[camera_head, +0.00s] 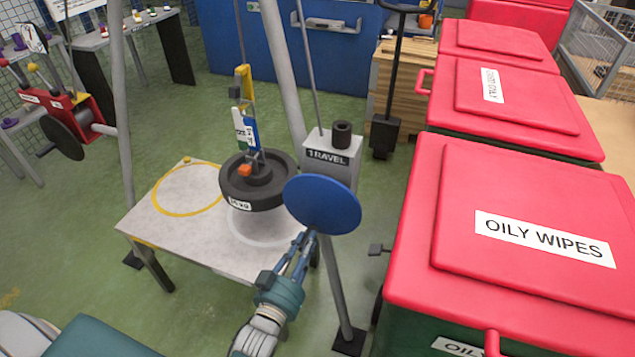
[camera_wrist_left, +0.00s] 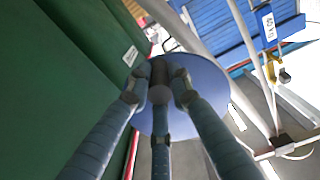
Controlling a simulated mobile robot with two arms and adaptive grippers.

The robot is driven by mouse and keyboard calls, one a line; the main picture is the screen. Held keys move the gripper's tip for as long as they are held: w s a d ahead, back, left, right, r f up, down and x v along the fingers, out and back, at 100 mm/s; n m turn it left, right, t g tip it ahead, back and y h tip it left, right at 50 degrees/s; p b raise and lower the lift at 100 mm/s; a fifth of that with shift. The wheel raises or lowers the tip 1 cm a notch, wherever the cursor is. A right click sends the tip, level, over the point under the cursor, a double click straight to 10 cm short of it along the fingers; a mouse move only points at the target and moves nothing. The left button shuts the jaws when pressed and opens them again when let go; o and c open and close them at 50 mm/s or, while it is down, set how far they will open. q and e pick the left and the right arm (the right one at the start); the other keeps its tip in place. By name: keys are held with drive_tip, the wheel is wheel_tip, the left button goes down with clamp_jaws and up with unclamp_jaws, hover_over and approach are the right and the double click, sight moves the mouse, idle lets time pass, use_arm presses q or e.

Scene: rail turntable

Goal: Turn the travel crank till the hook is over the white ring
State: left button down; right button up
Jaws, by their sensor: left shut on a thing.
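The travel crank is a blue disc (camera_head: 322,205) on the grey box labelled TRAVEL (camera_head: 331,158). My left gripper (camera_head: 306,240) is at the near side of the disc. In the left wrist view its fingers (camera_wrist_left: 158,85) are closed around the crank's dark handle (camera_wrist_left: 159,72), in front of the blue disc (camera_wrist_left: 208,95). A hook with orange parts (camera_head: 246,170) hangs from a line and carries a dark round weight (camera_head: 254,202). The weight appears above the table, over the far left part of the white ring (camera_head: 262,245), and hides part of it. My right gripper is not in view.
A yellow ring (camera_head: 185,215) is marked on the white table (camera_head: 150,225), left of the weight. A red crank unit (camera_head: 85,118) is on the left leg. Red-lidded bins (camera_head: 500,205) stand close on the right. Green floor is open behind the table.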

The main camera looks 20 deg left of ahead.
use_arm(q)
drive_tip(key=shift+f, duration=0.1)
drive_tip(key=shift+d+f, duration=0.15)
drive_tip(key=shift+d, duration=0.7)
drive_tip(key=c, duration=1.4)
unclamp_jaws()
drive_tip(key=shift+d, duration=0.1)
drive_tip(key=shift+o, duration=0.2)
